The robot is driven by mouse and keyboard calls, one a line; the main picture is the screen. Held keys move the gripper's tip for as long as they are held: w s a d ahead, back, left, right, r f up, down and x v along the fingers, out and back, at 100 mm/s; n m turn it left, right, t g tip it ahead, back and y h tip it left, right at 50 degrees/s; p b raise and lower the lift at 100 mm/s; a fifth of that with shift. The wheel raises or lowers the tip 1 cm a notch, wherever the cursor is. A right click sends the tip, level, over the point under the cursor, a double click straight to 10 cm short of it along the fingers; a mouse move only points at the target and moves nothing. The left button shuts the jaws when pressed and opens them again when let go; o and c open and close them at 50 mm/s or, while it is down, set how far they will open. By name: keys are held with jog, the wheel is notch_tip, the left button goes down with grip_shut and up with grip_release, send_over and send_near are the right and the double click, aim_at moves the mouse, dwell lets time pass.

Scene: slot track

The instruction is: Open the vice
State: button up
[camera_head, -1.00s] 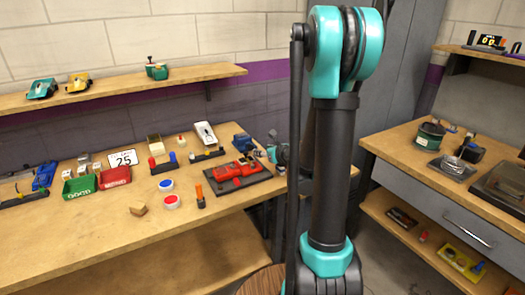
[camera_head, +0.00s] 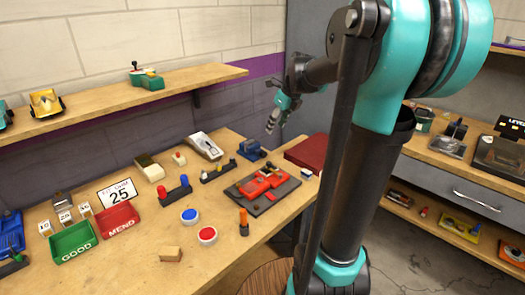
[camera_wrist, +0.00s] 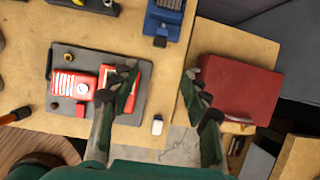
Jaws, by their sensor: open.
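The blue vice (camera_head: 250,149) sits on the workbench near its back right, beside the grey board with the red parts. In the wrist view the vice (camera_wrist: 165,18) is at the top middle, cut by the frame edge, with a dark piece at its near end. My gripper (camera_head: 272,124) is above the bench's right end, a little right of the vice and apart from it. In the wrist view its two fingers (camera_wrist: 160,88) are spread, with nothing between them. Whether the vice's jaws are apart is too small to tell.
A dark board (camera_head: 262,203) holding red parts lies in front of the vice. A dark red box (camera_head: 306,152) is right of it. Red (camera_head: 207,235) and blue (camera_head: 190,216) discs, bins and small parts cover the bench. A shelf (camera_head: 180,84) runs along the wall.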

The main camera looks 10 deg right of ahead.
aim_at(264, 154)
jog(key=x, duration=1.7)
jog(key=shift+s+d+f, duration=0.1)
jog(key=shift+s, duration=0.2)
grip_shut()
jog(key=shift+s+a+t+h, duration=0.15)
jog(key=shift+t+h, duration=0.25)
jog(key=shift+h, duration=0.4)
jog(key=shift+s+a+f+n+t+h, duration=0.1)
jog(key=shift+n+t+h, duration=0.2)
jog(key=shift+t+h, duration=0.35)
jog(key=shift+a+n+t+h, duration=0.1)
jog(key=shift+n+t+h, duration=0.2)
jog(key=shift+t+h, duration=0.35)
